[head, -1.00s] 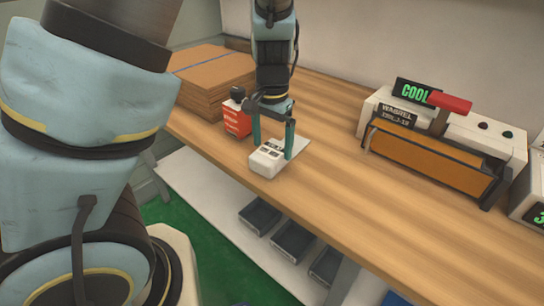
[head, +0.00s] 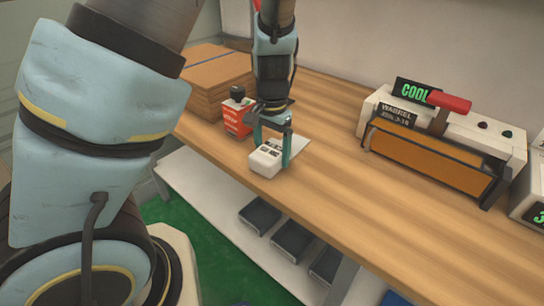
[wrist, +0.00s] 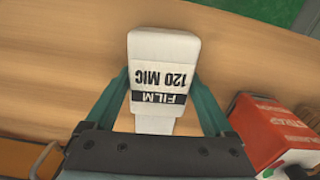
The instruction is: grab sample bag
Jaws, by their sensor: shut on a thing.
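The sample bag (head: 265,161) is a small white pouch lying on the wooden bench close to its front edge. In the wrist view the bag (wrist: 163,52) shows a black and white label reading "FILM 120 MIC". My gripper (head: 271,152) is down at the bag, with one teal finger on each side. In the wrist view my gripper (wrist: 160,80) is shut on the bag across its width. The bag appears to rest on the bench; any gap beneath it cannot be seen.
A red and white box (head: 236,118) stands just left of my gripper. A cardboard stack (head: 212,78) lies behind it. A sealing machine (head: 440,140) stands at the right. The bench (head: 350,200) between is clear. Dark bins (head: 292,240) sit on the lower shelf.

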